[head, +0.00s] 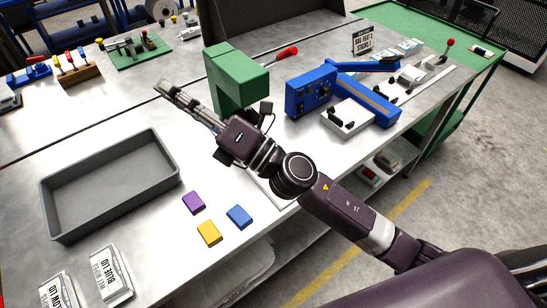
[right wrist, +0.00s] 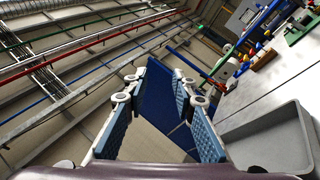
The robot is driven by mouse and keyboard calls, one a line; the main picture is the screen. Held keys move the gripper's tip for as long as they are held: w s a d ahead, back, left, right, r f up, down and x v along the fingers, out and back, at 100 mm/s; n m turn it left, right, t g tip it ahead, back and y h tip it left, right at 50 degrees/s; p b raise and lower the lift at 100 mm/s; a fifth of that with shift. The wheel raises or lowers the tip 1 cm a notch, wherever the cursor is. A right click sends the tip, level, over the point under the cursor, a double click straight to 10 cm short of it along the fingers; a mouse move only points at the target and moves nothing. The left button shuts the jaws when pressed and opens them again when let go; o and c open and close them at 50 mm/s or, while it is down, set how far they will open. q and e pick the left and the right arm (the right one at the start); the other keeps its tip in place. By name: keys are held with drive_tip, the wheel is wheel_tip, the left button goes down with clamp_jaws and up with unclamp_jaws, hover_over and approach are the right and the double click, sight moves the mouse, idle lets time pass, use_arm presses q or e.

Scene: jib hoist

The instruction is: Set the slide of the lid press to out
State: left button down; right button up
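A green block-shaped machine with a red-tipped lever (head: 287,53), which looks like the lid press (head: 235,78), stands on the steel bench in the head view. My right gripper and wrist cover its lower left side, and I cannot make out its slide or the slide's position. My right gripper (head: 182,100) is just left of the green machine, pointing to the upper left. In the right wrist view its two blue-padded fingers (right wrist: 167,75) are apart with nothing between them. I cannot tell whether it touches the machine. My left gripper is not in view.
A grey tray (head: 112,190) lies to the left. Purple (head: 194,203), yellow (head: 209,233) and blue (head: 239,216) pieces lie in front. A blue machine (head: 311,92) stands to the right, with a sign (head: 362,40) behind it.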

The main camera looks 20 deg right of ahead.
drive_tip(key=s+a+f+n+g+y, duration=0.35)
drive_tip(key=a+n+g, duration=0.45)
drive_tip(key=n, duration=0.4)
drive_tip(key=s+d+f+n+g+h, duration=0.1)
drive_tip(key=d+f+n+g+h, duration=0.2)
drive_tip(key=f+n+g+h, duration=0.55)
drive_tip(key=w+d+f+n+t+h, duration=0.1)
drive_tip(key=w+d+f+h, duration=0.25)
drive_tip(key=d, duration=0.55)
drive_tip(key=w+d+f+n+t+h, duration=0.1)
drive_tip(key=w+d+f+n+h, duration=0.2)
drive_tip(key=d, duration=0.5)
drive_tip(key=w+d+f+t+h, duration=0.15)
drive_tip(key=d+f+h, duration=0.3)
drive_tip(key=d, duration=0.45)
drive_tip(key=shift+g+y, duration=0.3)
drive_tip(key=f+p, duration=0.1)
drive_tip(key=f, duration=0.1)
drive_tip(key=w+f, duration=0.1)
drive_tip(key=f, duration=0.2)
drive_tip(key=f+p, duration=0.1)
drive_tip(key=f, duration=0.1)
drive_tip(key=shift+w+a+f+p, duration=0.15)
drive_tip(key=shift+a+f+p, duration=0.15)
drive_tip(key=shift+a+f, duration=0.1)
clamp_jaws()
